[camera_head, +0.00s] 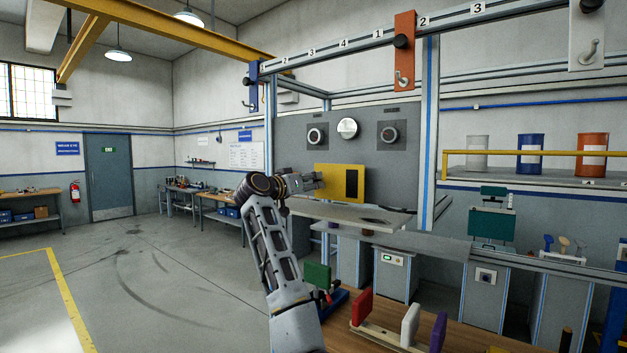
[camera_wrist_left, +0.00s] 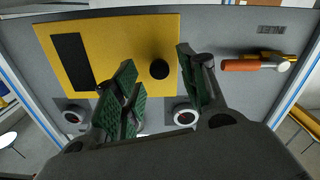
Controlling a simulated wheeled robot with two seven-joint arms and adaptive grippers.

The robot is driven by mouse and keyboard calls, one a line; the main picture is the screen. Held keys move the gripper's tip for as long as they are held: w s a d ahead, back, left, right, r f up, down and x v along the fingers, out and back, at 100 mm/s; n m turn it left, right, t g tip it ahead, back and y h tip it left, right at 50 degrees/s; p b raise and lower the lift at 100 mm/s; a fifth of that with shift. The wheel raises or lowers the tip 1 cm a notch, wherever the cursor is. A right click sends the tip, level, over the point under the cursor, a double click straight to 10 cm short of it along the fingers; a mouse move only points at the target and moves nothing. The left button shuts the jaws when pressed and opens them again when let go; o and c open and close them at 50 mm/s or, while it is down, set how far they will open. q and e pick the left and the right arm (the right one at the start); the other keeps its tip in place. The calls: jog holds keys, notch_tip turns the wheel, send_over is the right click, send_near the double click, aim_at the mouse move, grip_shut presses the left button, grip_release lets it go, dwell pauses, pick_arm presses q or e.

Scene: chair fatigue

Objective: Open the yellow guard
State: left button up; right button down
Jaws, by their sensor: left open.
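The yellow guard (camera_head: 330,173) is a flat plate on the front of the grey panel, with a dark rectangle on its right part in the head view. The wrist view shows the guard (camera_wrist_left: 140,35) upside down, with a round black knob (camera_wrist_left: 159,69) on it. My left gripper (camera_head: 316,182) is at the guard's left side in the head view. In the wrist view the green-padded fingers of this gripper (camera_wrist_left: 155,60) are spread, with the knob visible between them. I cannot tell whether they touch the guard. My right gripper is out of view.
An orange handle with a silver end (camera_wrist_left: 240,65) sits beside the guard in the wrist view. Round dials (camera_head: 315,136) are above the guard. A light ledge (camera_head: 330,212) is below it. Coloured blocks (camera_head: 362,307) stand on the wooden bench. Open floor lies left.

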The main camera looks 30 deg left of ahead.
pick_arm(q)
jog(key=shift+w, duration=0.9)
grip_shut()
